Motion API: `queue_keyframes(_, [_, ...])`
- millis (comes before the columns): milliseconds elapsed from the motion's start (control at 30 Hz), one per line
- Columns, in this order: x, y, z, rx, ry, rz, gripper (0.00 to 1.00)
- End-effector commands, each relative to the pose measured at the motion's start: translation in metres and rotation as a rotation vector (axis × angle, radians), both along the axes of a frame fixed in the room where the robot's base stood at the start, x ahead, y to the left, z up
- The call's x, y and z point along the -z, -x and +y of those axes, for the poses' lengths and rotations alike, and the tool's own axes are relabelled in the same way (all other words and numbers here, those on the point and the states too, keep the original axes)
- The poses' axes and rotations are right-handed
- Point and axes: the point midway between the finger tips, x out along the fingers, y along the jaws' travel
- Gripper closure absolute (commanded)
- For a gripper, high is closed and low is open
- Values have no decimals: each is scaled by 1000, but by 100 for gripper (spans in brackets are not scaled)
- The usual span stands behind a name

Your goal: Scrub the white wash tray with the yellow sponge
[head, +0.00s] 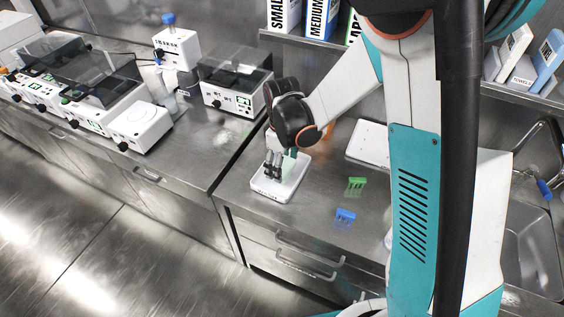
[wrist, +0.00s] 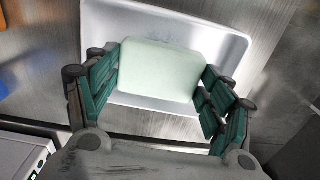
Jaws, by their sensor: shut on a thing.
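The white wash tray (head: 290,186) lies on the steel counter below my gripper (head: 274,171). In the wrist view the tray (wrist: 232,48) shows behind the fingers, with faint bluish marks on its floor above the sponge. The sponge (wrist: 158,72) looks pale green rather than yellow, a rounded block. My gripper is shut on it, with green fingers on its left and right sides. The sponge is over the tray and covers part of its floor; whether it touches the floor I cannot tell. In the head view my gripper hides the sponge.
A green rack (head: 357,184) and a blue rack (head: 345,215) stand on the counter right of the tray. A white flat panel (head: 369,142) lies behind them. Lab machines (head: 232,95) fill the left counter. A sink (head: 530,250) is at the right.

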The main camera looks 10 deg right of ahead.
Motion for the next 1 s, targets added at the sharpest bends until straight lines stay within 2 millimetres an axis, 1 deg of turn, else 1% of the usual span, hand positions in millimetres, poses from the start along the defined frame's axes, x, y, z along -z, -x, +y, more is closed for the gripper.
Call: queue_keyframes(1000, [12,0,0,0,0,0,45])
